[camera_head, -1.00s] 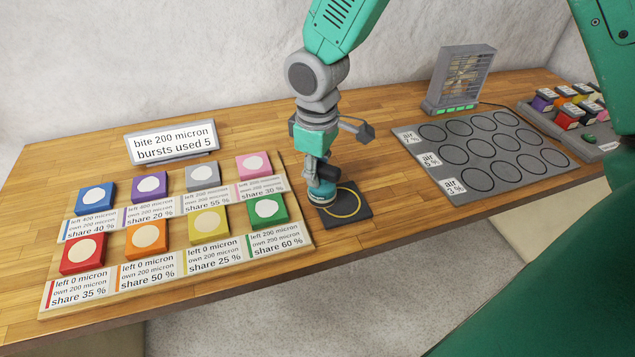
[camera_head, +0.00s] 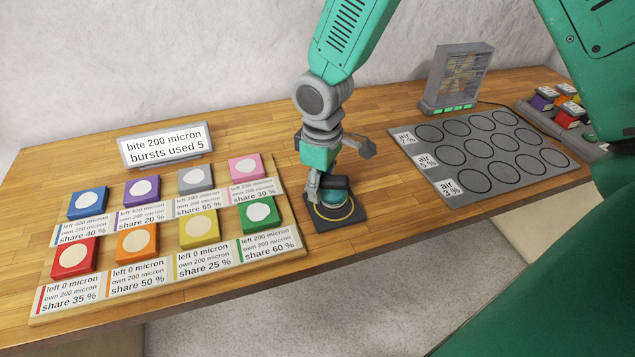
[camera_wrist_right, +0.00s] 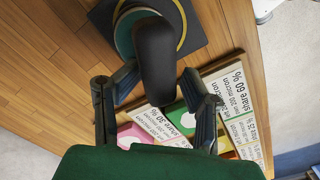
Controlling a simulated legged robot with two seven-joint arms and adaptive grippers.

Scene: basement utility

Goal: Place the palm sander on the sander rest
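The palm sander (camera_head: 336,191), with a teal round base and a black grip, is at the sander rest (camera_head: 356,216), a dark square pad with a yellow ring. In the head view it is over the ring; whether its base touches the pad is unclear. My right gripper (camera_head: 319,190) is at the sander. The yellow ring shows beside the teal base there. My left gripper is not in view.
A wooden board (camera_head: 290,240) with several coloured blocks and labels lies left of the rest. A sign (camera_head: 165,144) stands behind it. A grey mat (camera_head: 455,150) with circles and a heater-like unit (camera_head: 457,78) are to the right. Bare bench lies between.

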